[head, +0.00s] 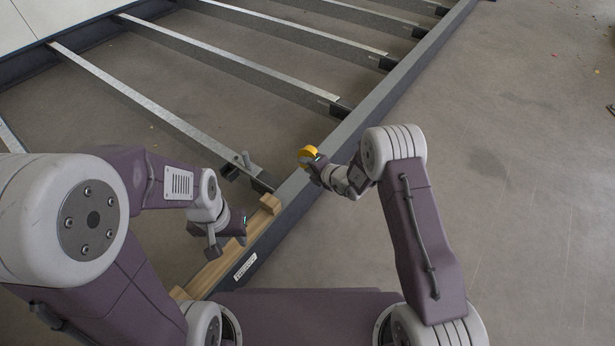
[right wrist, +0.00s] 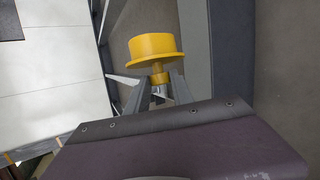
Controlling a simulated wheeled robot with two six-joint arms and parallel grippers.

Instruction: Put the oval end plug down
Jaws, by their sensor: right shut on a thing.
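The yellow oval end plug (head: 308,153) is held by my right gripper (head: 313,160) in the head view, over or beside the long grey side rail of the frame. In the right wrist view the plug (right wrist: 155,48) has a wide flat oval head and a narrower stem. The fingers of my right gripper (right wrist: 160,82) are shut on the stem, with the head beyond the fingertips. My left gripper (head: 214,245) hangs low beside the wooden strip at the rail's near end. Its finger gap cannot be made out.
The grey side rail (head: 372,99) runs diagonally from near left to far right. Metal cross beams (head: 165,108) join it, with open gaps between them. A wooden strip (head: 213,272) lies along its near end. Bare concrete floor (head: 530,180) is clear to the right.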

